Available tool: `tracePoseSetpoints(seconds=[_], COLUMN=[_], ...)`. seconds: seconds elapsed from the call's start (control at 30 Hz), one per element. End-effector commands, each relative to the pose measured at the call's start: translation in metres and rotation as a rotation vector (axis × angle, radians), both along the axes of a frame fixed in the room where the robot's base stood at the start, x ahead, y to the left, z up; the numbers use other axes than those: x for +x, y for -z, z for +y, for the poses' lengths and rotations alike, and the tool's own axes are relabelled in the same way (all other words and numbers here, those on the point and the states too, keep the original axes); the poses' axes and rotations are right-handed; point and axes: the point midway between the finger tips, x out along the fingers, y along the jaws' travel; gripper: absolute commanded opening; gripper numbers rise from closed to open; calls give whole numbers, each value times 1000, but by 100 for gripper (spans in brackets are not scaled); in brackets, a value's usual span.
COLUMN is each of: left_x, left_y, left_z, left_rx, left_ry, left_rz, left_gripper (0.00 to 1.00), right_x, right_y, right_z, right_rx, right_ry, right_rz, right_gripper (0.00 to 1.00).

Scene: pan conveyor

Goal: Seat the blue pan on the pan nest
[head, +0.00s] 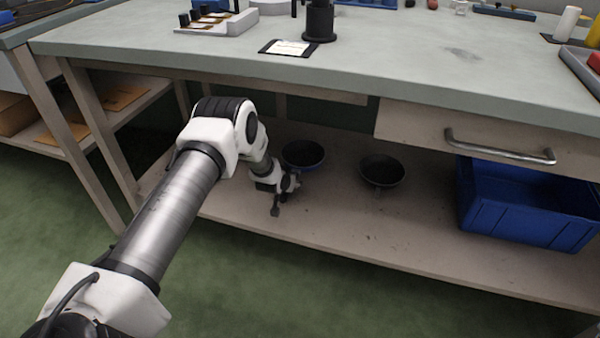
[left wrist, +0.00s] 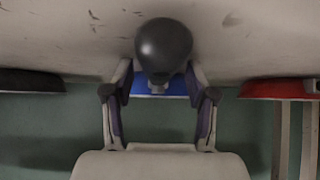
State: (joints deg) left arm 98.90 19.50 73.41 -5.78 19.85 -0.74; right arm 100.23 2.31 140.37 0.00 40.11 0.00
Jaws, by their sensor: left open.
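In the left wrist view, a dark rounded handle end (left wrist: 164,46) lies between the fingers of my left gripper (left wrist: 160,85), with a blue pan edge (left wrist: 160,88) behind it. The fingers are apart, one on each side; contact cannot be told. In the head view, my left gripper (head: 285,196) is low at the lower shelf, just in front of a dark pan with a bluish rim (head: 304,154). Its handle is hidden by the gripper. I cannot pick out the pan nest for certain. My right gripper is not in view.
A second dark pan (head: 382,171) stands to the right on the lower shelf (head: 420,225), and a blue bin (head: 530,205) further right. The tabletop (head: 400,65) and drawer (head: 490,140) overhang the shelf. The wrist view shows a red pan edge (left wrist: 280,89) and a dark one (left wrist: 30,81).

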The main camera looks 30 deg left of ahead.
Motion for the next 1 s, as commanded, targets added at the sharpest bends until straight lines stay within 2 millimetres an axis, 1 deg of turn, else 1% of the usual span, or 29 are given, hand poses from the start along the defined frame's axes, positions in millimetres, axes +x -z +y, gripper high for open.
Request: tracePoseSetpoints(seconds=[0.03,0.23,0.27,0.3,0.4,0.77,0.87,1.0], left_x=[3,3,3,3,3,3,4,4], left_y=[4,1,1,1,1,-1,-6,-21], left_z=[0,0,0,0,0,1,1,1], left_rx=[1,0,0,0,0,1,1,0], left_ry=[1,0,0,0,0,0,0,0], left_rz=[-1,0,0,0,0,-3,-3,-4], left_gripper=[57,57,47,32,0,0,0,0], right_x=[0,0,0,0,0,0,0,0], right_y=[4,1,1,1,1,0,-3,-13], right_z=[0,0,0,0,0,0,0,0], right_rx=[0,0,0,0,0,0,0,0], right_ry=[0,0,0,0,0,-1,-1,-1], right_rz=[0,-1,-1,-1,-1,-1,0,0], right_gripper=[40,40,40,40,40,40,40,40])
